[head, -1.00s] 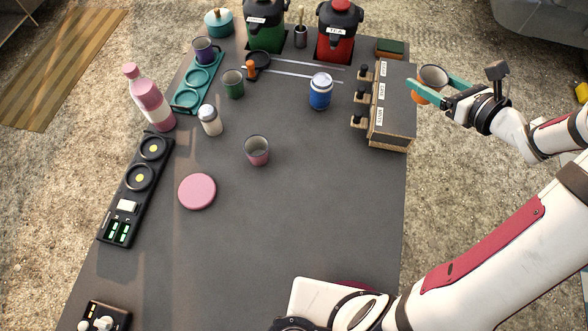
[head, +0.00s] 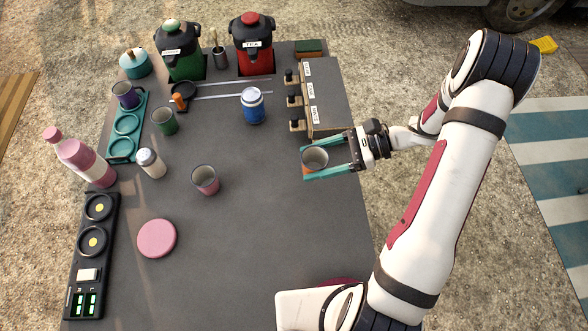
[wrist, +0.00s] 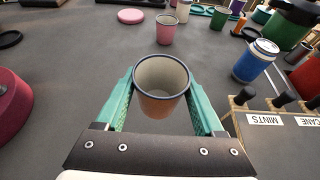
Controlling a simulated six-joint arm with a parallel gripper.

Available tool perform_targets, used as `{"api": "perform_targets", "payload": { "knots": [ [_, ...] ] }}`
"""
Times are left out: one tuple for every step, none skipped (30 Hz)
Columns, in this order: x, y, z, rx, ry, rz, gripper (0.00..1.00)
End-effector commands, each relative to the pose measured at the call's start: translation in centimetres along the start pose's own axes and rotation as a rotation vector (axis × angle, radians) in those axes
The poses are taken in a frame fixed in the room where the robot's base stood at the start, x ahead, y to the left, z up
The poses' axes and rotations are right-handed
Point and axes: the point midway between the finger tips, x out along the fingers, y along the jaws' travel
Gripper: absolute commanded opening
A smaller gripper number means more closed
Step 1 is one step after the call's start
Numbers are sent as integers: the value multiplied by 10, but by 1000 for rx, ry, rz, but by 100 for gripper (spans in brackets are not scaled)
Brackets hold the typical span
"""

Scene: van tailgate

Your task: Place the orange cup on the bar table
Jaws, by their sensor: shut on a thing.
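The orange cup (head: 315,158) is held upright between the teal fingers of my gripper (head: 324,161), at the right edge of the dark table. In the wrist view the orange cup (wrist: 162,88) shows its open, empty-looking mouth, with a finger of my gripper (wrist: 163,95) on each side. The bar table (head: 270,225) is a dark grey top. The cup appears over its right edge, in front of the dispenser box; I cannot tell whether its base touches the top.
A pink cup (head: 205,180) and a pink disc (head: 157,238) stand left of the orange cup. A blue jar (head: 253,106) is behind. The labelled dispenser box (head: 325,95) is close behind my gripper. The table's front middle is clear.

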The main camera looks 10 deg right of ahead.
Motion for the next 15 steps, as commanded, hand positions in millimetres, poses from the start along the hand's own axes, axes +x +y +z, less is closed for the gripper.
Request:
{"api": "perform_targets", "payload": {
  "knots": [
    [14,-3,-2,0,-1,6,13],
    [20,-6,-4,1,-1,3,13],
    [27,-9,-5,-1,0,3,13],
    [31,-11,-6,-1,0,2,13],
    [34,-12,-7,0,0,0,13],
    [38,-13,-10,1,0,0,13],
    [41,-13,-15,2,-1,0,13],
    [44,-13,-22,3,-1,0,13],
    [47,-13,-30,3,0,-1,13],
    [49,-13,-35,3,0,-1,13],
    [51,-13,-39,2,0,-1,13],
    [52,-13,-42,2,0,-1,13],
    [53,-13,-44,0,1,-2,13],
    [53,-13,-45,-1,1,-2,13],
    [53,-13,-45,-1,1,-2,13]
  ]
}}
